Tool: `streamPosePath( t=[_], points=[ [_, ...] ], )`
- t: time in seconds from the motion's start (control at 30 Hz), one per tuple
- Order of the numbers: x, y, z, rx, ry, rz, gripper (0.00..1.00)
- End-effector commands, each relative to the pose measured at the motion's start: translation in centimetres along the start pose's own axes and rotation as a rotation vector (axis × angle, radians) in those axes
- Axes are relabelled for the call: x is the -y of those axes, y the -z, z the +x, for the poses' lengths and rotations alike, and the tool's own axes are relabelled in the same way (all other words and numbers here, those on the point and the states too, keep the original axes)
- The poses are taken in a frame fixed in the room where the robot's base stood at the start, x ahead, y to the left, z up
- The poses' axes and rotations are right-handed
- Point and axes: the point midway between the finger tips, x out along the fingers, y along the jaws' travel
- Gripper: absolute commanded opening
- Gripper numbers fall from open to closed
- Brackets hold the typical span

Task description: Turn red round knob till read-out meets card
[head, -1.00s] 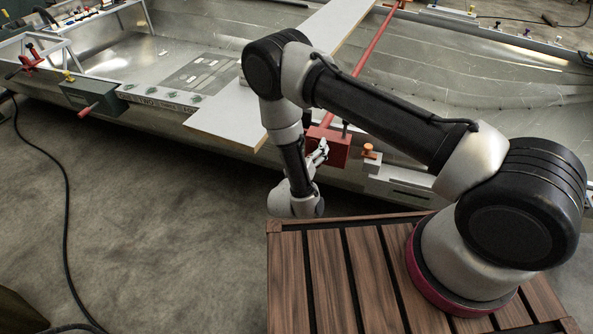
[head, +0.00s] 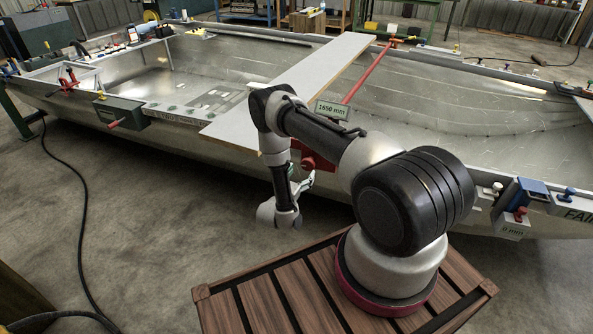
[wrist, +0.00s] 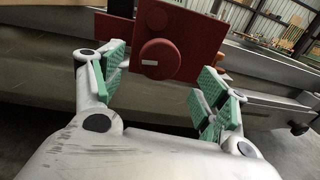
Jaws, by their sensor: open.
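A red round knob (wrist: 158,60) with a small white mark sits on a red square block (wrist: 200,35) in the wrist view. In the head view the knob (head: 311,163) is partly hidden by my arm. My gripper (wrist: 160,90) is open, its green-padded fingers apart on either side below the knob, not touching it. In the head view my gripper (head: 304,183) is just in front of the block. A label reading 1650 mm (head: 332,110) stands above my forearm. Another label reading 0 mm (head: 511,231) hangs at the right. I cannot tell which is card or read-out.
The open metal hull (head: 190,150) spans the view, with a pale board (head: 300,85) across it and a red rod (head: 368,72) beside the board. Small knobs and a green box (head: 120,113) line the near edge.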

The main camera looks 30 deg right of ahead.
Motion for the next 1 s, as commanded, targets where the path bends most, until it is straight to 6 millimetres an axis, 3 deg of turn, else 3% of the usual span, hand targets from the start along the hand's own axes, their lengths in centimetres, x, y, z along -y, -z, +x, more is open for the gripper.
streamPosePath(
  t=[0.3, 0.7, 0.73, 0.9, 1.0],
  points=[
    [0.0, 0.0, 5.1, 0.001, 0.001, 0.0, 0.74],
    [-0.1, 0.0, 6.3, 0.0, -0.002, -0.002, 0.74],
    [-0.1, 0.0, 6.3, 0.0, -0.002, -0.002, 0.72],
    [-0.1, 0.0, 6.3, 0.0, -0.002, -0.002, 0.41],
    [-0.1, 0.0, 6.3, 0.0, -0.002, -0.002, 0.28]
  ],
)
